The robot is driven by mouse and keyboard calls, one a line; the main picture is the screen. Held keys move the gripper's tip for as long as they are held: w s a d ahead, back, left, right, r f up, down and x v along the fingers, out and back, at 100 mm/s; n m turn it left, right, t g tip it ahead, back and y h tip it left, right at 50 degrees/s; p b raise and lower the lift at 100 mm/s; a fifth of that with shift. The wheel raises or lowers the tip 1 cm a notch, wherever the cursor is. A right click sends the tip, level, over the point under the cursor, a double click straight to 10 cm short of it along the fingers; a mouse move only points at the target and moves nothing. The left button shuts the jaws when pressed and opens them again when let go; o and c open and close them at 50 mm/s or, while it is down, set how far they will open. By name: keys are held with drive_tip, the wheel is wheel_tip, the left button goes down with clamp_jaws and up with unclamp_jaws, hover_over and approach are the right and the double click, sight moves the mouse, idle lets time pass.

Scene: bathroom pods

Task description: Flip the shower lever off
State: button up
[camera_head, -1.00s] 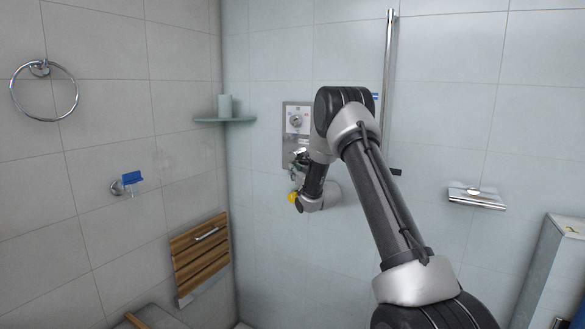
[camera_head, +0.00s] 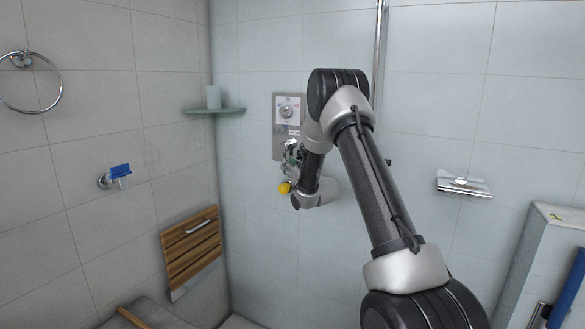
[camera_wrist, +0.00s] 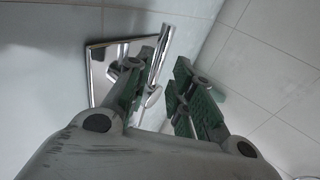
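The shower control panel (camera_head: 279,146) is a metal plate on the back wall with a round dial (camera_head: 286,112) near its top. In the wrist view the plate (camera_wrist: 98,72) is tilted, and a chrome lever (camera_wrist: 161,52) sticks out from it. My gripper (camera_wrist: 167,72) is open, with its two green-lined fingers apart. The lever lies close to the left finger, toward the gap between the fingers; I cannot tell whether they touch. In the head view my gripper (camera_head: 291,158) is in front of the lower panel and, with the arm, hides the lever there.
A vertical chrome rail (camera_head: 380,50) rises behind my arm. A folded wooden seat (camera_head: 191,250) and a blue-topped fitting (camera_head: 119,171) are on the left wall. A chrome holder (camera_head: 464,186) is at right.

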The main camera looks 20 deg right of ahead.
drive_tip(key=s, duration=0.8)
drive_tip(key=shift+s+d+f, duration=0.15)
drive_tip(key=shift+d+f, duration=0.1)
drive_tip(key=shift+f, duration=0.1)
